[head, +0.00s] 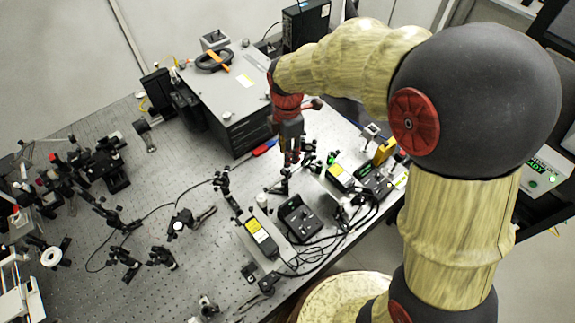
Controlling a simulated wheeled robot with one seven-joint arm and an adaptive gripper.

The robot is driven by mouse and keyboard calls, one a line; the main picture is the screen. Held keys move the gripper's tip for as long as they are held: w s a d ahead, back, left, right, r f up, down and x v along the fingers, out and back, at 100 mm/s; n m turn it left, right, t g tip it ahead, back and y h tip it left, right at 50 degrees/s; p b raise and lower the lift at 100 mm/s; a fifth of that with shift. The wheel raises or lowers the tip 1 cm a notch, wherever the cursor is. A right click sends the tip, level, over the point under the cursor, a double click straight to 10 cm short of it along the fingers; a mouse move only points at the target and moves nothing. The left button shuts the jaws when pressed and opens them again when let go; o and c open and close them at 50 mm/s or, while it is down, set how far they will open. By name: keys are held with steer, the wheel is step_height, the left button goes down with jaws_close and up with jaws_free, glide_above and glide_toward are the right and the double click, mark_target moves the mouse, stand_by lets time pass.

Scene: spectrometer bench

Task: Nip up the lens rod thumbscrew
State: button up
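My gripper (291,155) hangs at the end of my arm over the optical bench, right of the grey box, pointing down. Its fingers are small in the head view, and I cannot tell whether they are open or shut. Dark post-mounted optics (284,182) stand just below it; I cannot tell whether it touches them. Another post mount (222,183) stands to the left. A mount with a round white-faced optic (179,224) stands farther left. I cannot make out which post is the lens rod, and its thumbscrew is too small to tell.
The grey instrument box (235,90) stands close left of my gripper. Black yellow-labelled modules (262,238) and cables crowd the bench's right edge. More optics (95,170) stand at left. The perforated bench top (160,185) has bare room in the middle.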

mark_target(287, 169)
steer(key=shift+f+n, duration=0.1)
steer(key=shift+n, duration=0.6)
steer(key=shift+f, duration=0.25)
step_height(287, 169, down, 7)
steer(key=shift+f, duration=0.1)
steer(key=shift+c, duration=0.4)
jaws_close()
